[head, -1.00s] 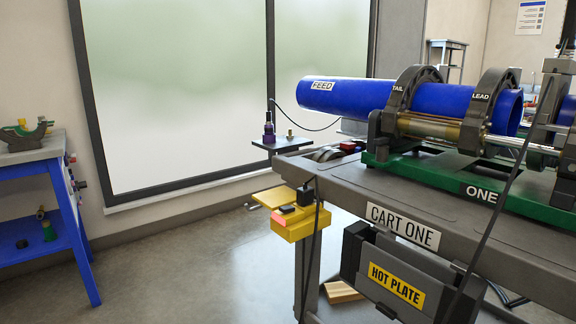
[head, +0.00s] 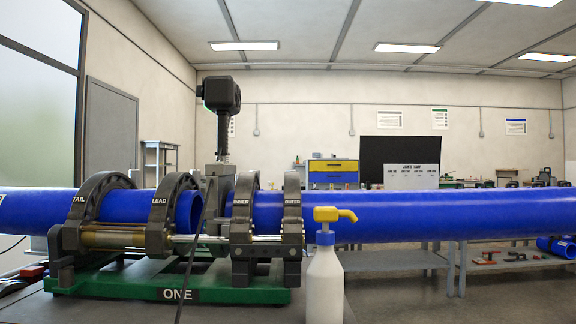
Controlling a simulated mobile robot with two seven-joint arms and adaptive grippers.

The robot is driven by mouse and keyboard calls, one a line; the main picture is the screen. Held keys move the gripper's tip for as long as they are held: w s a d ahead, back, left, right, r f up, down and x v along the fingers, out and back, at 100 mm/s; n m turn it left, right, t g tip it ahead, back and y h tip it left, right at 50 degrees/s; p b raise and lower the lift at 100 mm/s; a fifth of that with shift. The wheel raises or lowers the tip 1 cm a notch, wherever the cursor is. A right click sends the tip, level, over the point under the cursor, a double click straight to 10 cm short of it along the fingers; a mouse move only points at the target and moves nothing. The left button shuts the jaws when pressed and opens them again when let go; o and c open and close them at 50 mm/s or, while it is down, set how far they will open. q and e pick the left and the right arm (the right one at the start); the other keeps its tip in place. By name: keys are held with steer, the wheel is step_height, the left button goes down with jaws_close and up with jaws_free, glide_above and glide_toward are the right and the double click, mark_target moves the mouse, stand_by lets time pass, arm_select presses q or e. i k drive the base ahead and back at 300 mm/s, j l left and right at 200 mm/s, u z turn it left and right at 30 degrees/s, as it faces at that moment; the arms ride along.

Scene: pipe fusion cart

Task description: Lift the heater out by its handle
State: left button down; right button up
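No gripper of mine is in view. A black upright unit with a blocky head (head: 221,95) rises from a grey block (head: 220,175) between the clamps LEAD (head: 160,215) and INNER (head: 241,225). I cannot tell if this is the heater or another tool. The holder marked HOT PLATE is outside this view. A short blue pipe (head: 120,205) lies in the TAIL (head: 88,205) and LEAD clamps, its open end facing the grey block. A long blue pipe (head: 400,214) runs right from the INNER and OUTER (head: 292,220) clamps.
The clamps stand on a green base marked ONE (head: 225,296) on the cart top (head: 90,308). A white bottle with a yellow pump (head: 324,280) stands in front. A dark cable (head: 190,265) hangs ahead of the clamps. Grey benches (head: 400,262) stand behind the long pipe.

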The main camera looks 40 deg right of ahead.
mark_target(221, 95)
steer(key=l+z, duration=0.1)
steer(key=z, duration=0.85)
